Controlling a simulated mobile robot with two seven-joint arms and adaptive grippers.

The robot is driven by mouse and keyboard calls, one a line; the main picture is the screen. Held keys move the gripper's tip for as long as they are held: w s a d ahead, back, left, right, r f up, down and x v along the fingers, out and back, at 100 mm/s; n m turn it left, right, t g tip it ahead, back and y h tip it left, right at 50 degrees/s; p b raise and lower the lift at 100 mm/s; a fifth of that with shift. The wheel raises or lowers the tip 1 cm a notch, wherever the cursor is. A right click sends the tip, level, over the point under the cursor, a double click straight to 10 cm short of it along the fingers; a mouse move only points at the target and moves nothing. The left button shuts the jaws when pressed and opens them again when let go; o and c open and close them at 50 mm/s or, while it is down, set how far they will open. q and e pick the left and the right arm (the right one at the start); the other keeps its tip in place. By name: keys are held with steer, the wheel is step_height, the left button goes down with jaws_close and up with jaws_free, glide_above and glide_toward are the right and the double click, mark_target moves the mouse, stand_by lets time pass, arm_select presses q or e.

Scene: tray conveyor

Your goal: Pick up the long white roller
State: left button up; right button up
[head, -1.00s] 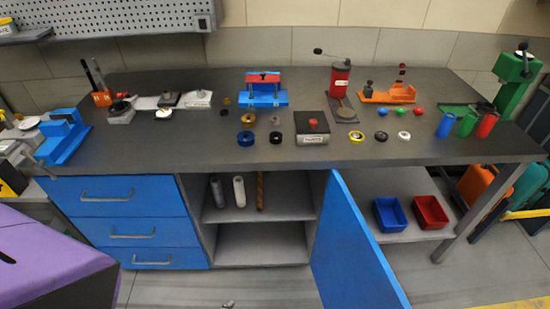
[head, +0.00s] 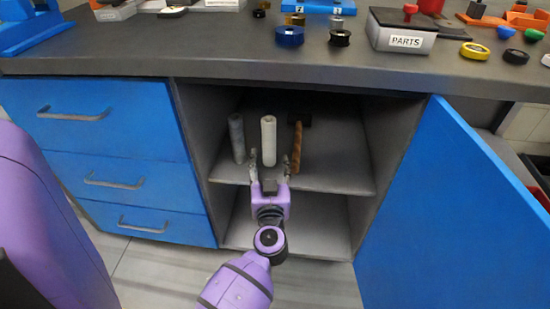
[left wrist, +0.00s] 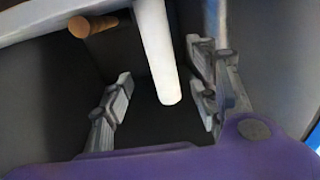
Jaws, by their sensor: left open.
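The long white roller (head: 268,141) stands upright on the upper shelf of the open cabinet, between a grey roller (head: 237,138) and a brown one (head: 297,146). My left gripper (head: 270,170) is open in front of the white roller, with one finger toward each side of it. In the left wrist view the white roller (left wrist: 156,50) shows between the two spread fingers of the left gripper (left wrist: 163,88); whether they touch it I cannot tell. The brown roller (left wrist: 92,26) is at the upper left there. My right gripper is not in view.
The upper shelf (head: 335,172) has bare room to the right of the rollers. A blue door (head: 445,210) stands open at the right, and blue drawers (head: 105,120) flank the left. The dark worktop (head: 200,50) overhangs the shelf.

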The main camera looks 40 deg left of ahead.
mark_target(269, 149)
arm_select(q)
steer(key=shift+w+a+f, duration=0.25)
steer(key=shift+w+f, duration=0.1)
steer(key=shift+f, duration=0.2)
steer(key=shift+w+a+n+g+b, duration=0.25)
steer(key=shift+n+g+b, duration=0.05)
steer(key=shift+b, duration=0.05)
steer(key=b+x, duration=0.1)
steer(key=x, duration=0.1)
steer(key=b+x, duration=0.1)
steer(key=x, duration=0.1)
steer(key=b+x, duration=0.1)
steer(key=x, duration=0.1)
steer(key=shift+w+a+r, duration=0.15)
steer(key=shift+r, duration=0.1)
steer(key=shift+w+a, duration=0.2)
steer(key=shift+w, duration=0.05)
steer(key=shift+r, duration=0.15)
steer(key=c, duration=0.6)
jaws_close()
